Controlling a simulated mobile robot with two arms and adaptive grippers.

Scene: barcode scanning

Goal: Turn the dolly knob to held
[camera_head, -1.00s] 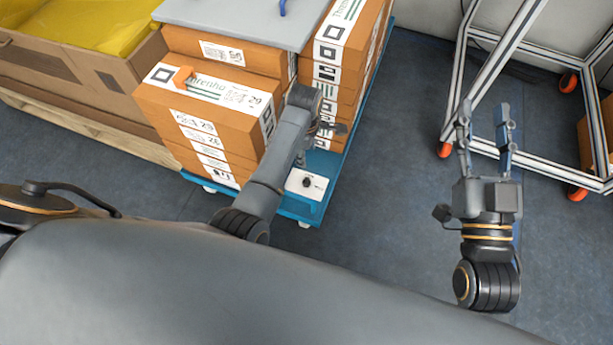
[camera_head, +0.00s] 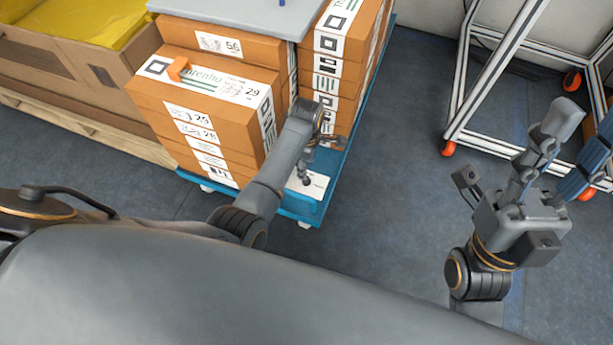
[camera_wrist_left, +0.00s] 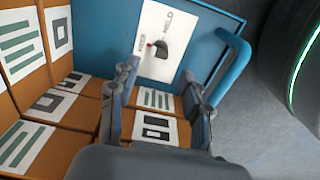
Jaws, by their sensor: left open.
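The black dolly knob (camera_head: 306,181) sits on a white plate (camera_head: 317,187) at the near end of the blue dolly (camera_head: 296,208). In the left wrist view the knob (camera_wrist_left: 161,49) has a small red mark beside it, and the word HELD reads on the white plate (camera_wrist_left: 150,66), above and right of the knob. My left gripper (camera_head: 310,165) is open and empty, just above the knob; its fingers (camera_wrist_left: 158,88) show below the knob in the wrist view, apart from it. My right gripper (camera_head: 574,155) is open and empty, off to the right.
Orange-brown boxes (camera_head: 205,115) are stacked on the dolly close to my left arm, with a grey board (camera_head: 240,14) on top. A blue bar (camera_wrist_left: 236,75) rises beside the plate. A metal frame on wheels (camera_head: 458,90) stands at the right. Floor between is clear.

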